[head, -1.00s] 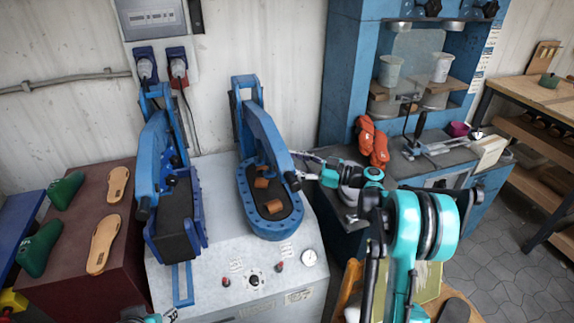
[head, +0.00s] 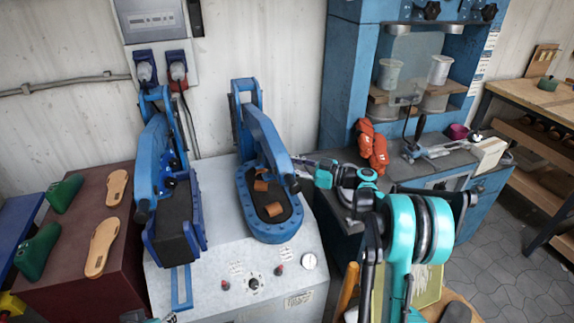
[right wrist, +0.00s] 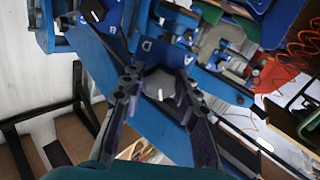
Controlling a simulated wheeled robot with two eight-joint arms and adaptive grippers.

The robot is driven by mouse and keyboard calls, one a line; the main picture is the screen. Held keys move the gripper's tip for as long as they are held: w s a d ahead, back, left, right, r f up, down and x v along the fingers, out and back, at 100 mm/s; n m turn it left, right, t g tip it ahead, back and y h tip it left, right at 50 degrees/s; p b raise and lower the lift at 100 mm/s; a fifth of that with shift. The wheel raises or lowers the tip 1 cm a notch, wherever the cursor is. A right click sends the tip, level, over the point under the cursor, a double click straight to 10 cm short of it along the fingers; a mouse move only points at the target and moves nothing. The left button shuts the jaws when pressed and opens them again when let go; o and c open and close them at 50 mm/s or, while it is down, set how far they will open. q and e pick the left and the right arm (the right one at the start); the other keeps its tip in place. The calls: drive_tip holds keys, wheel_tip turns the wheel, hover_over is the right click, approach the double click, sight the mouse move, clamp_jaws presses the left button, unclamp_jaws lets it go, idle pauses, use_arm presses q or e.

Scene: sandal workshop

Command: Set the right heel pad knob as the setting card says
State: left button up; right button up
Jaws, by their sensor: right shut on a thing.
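The right blue press (head: 270,205) stands on the grey machine top, with a dark pad bed and brown blocks in its oval frame. My right gripper (right wrist: 157,88) is at the right side of this press's arm. In the right wrist view its two fingers are closed on the dark right heel pad knob (right wrist: 160,82), which has a white mark beside it. In the head view my right gripper (head: 302,163) is small, and the knob's setting cannot be read. I cannot pick out the setting card; small labels (head: 237,267) on the front panel are unreadable.
The left blue press (head: 172,215) stands beside the right one. Green lasts (head: 38,250) and tan insoles (head: 103,247) lie on the dark red table at left. A blue cabinet press (head: 345,70) and orange gloves (head: 372,147) are close behind my right arm.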

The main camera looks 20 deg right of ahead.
drive_tip(key=m+p, duration=0.1)
drive_tip(key=m, duration=0.5)
drive_tip(key=shift+m, duration=0.4)
drive_tip(key=m, duration=0.6)
drive_tip(key=shift+m, duration=0.4)
drive_tip(key=o, duration=1.2)
drive_tip(key=shift+c, duration=0.2)
drive_tip(key=shift+d, duration=0.1)
drive_tip(key=v, duration=0.7)
drive_tip(key=shift+s+d, duration=0.25)
drive_tip(key=shift+d, duration=0.05)
